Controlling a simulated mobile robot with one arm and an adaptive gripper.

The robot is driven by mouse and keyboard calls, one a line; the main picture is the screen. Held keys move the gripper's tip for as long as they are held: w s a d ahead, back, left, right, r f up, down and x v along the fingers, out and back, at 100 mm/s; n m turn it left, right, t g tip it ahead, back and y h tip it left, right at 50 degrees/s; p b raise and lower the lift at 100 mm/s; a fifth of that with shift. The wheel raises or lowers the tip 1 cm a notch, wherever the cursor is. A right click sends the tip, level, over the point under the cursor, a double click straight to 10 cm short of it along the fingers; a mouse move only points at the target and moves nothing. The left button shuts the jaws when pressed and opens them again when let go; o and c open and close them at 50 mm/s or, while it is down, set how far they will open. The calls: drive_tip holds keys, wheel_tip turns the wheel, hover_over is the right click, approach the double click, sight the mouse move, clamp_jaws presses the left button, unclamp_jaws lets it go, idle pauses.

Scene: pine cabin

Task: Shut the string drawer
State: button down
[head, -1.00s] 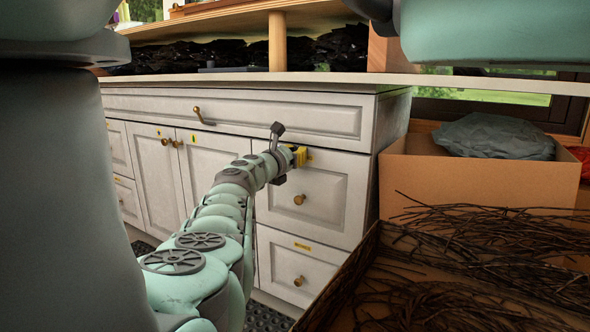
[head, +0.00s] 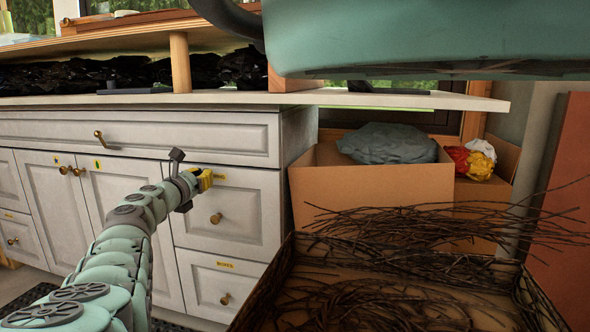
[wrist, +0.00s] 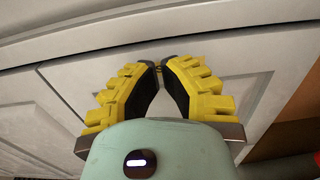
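The white right-hand drawer (head: 236,207) with a brass knob (head: 216,218) sits under the wide top drawer and looks flush with the cabinet. Its yellow label is mostly hidden by my gripper, so I cannot read whether it is the string drawer. My gripper (head: 208,179) is at the upper part of this front, above and left of the knob. In the wrist view, the yellow-backed fingers of my gripper (wrist: 161,67) come together at their tips against or just before the drawer front (wrist: 235,75), with nothing visible held.
A lower drawer (head: 218,290) with its own label and knob looks shut. The wide top drawer (head: 190,138) looks shut too. An open box of dark twigs (head: 270,285) stands at front right. A cardboard box (head: 350,200) with a grey bag (head: 388,143) is behind it.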

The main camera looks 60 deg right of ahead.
drive_tip(key=p+v, duration=0.5)
drive_tip(key=v, duration=0.6)
drive_tip(key=shift+a+p, duration=0.2)
drive_tip(key=shift+p, duration=0.2)
